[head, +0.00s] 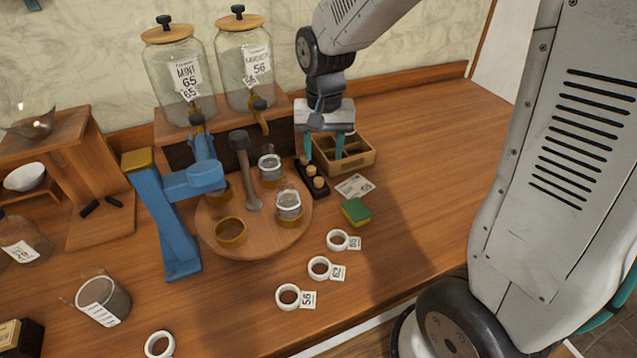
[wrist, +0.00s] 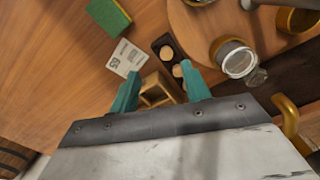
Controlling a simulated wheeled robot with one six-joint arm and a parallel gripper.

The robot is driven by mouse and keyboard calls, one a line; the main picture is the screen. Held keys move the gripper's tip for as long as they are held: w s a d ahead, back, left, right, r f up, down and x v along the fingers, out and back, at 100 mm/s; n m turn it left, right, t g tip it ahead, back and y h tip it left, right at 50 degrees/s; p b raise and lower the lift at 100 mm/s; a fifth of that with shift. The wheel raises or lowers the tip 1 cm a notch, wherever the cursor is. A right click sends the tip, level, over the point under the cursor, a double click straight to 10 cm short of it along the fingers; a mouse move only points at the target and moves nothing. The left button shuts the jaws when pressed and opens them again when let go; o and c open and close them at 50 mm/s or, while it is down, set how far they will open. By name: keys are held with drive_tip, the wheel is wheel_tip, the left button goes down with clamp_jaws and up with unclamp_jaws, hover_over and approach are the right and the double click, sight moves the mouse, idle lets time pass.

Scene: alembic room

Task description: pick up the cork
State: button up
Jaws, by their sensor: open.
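Small tan corks stand in a dark narrow holder (head: 322,193) on the table, left of a divided wooden box. In the head view, one cork (head: 319,183) is at the near end and another cork (head: 310,170) is just behind it. In the wrist view, a cork (wrist: 166,52) and a second cork (wrist: 178,71) show in the holder, just beyond the fingertips. My gripper (head: 324,157) points down above the box and holder, its green fingers apart and empty. Its fingers also show in the wrist view (wrist: 160,84). The box partly hides behind the fingers.
The divided wooden box (head: 365,161) is right of the holder. A round turntable (head: 270,238) with jars stands left. A green sponge (head: 356,211) and a printed card (head: 354,186) lie nearby. Large dispensers (head: 182,80) stand behind. The table at right is clear.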

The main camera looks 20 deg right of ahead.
sight(319, 180)
drive_tip(key=shift+w+a+f, duration=0.1)
drive_tip(key=shift+w+f, duration=0.25)
drive_tip(key=shift+f, duration=0.5)
drive_tip(key=f, duration=0.7)
drive_tip(key=shift+w+a, duration=0.15)
drive_tip(key=shift+w, duration=0.2)
drive_tip(key=shift+c, duration=0.4)
clamp_jaws()
